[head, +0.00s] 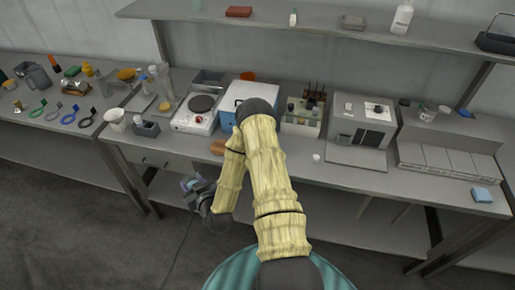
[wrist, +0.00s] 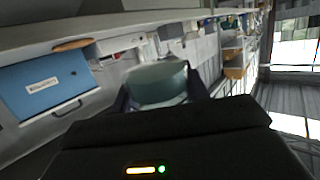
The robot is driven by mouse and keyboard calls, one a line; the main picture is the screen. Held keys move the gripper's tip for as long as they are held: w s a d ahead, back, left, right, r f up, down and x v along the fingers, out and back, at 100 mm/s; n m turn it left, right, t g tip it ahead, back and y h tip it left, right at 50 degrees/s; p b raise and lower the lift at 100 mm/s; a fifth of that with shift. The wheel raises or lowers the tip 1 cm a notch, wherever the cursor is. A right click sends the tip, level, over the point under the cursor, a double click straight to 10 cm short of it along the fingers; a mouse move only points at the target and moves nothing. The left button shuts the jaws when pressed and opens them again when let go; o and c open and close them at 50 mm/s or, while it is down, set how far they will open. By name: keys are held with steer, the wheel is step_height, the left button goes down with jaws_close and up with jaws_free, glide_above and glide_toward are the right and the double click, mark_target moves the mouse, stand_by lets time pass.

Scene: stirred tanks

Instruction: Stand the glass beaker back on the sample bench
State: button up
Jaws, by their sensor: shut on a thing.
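A greenish, see-through glass beaker (wrist: 158,84) sits between the fingers of my gripper (wrist: 160,92) in the wrist view. My gripper is shut on it, and the hand body hides its near part. In the head view, my gripper (head: 193,187) is low at the left of my arm, in front of the bench edge, with a small teal-grey part of the beaker (head: 191,183) showing. The beaker is clear of the bench top. A long grey bench (head: 335,177) runs across the head view; I cannot tell which part is the sample bench.
A hotplate (head: 196,113), a blue box (head: 236,97), a vial rack (head: 302,117) and a grey instrument (head: 357,130) stand on the bench. A side table (head: 60,150) with rings and tools is at left. A shelf (head: 340,32) runs above. The front strip right of centre is mostly clear.

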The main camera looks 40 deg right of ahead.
steer(key=shift+w, duration=0.45)
steer(key=shift+r, duration=0.1)
steer(key=shift+s, duration=0.1)
steer(key=w+d+f+m+h+b, duration=0.1)
steer(key=w+d+b, duration=0.2)
steer(key=d+b, duration=0.45)
steer(key=w+d+h+b, duration=0.15)
steer(key=d+b, duration=0.25)
steer(key=d, duration=0.6)
steer(key=s+d+r+m+h+b, duration=0.1)
steer(key=d+r+b, duration=0.1)
steer(key=d, duration=0.6)
steer(key=s+d+r+m+h+b, duration=0.1)
steer(key=d+r+h+b, duration=0.1)
steer(key=d, duration=0.5)
steer(key=r+b, duration=0.1)
steer(key=b, duration=0.1)
steer(key=shift+s+d+m+b, duration=0.3)
steer(key=shift+s+d+b, duration=0.05)
steer(key=shift+b, duration=0.05)
steer(key=shift+f, duration=0.1)
